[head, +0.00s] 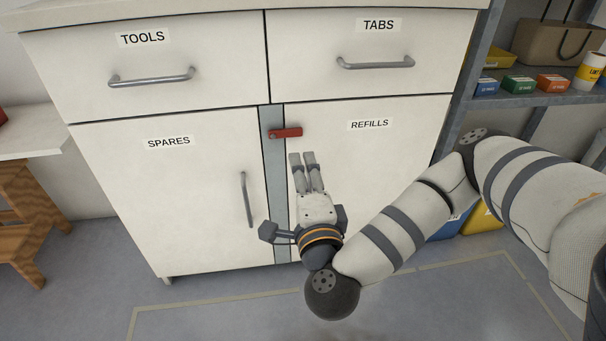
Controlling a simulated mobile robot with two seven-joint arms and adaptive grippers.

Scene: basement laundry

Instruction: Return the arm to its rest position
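My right gripper (302,156) is in front of the white cabinet (185,205), with its arm coming in from the right. Its two fingers point up the picture and lie side by side with almost no gap, shut and with nothing seen between them. The fingertips show just below a red latch (286,132); whether they touch the cabinet, I cannot tell. The latch lies level from the grey centre strip (273,165) across the edge of the REFILLS door (375,150). My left gripper is not in view.
The TOOLS drawer (205,58), TABS drawer (430,40) and SPARES door (130,190) are closed. At right, a grey shelf (545,99) holds small boxes, a tin (590,72) and a brown bag (555,43). A wooden stool (25,215) stands at left. Floor in front is clear.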

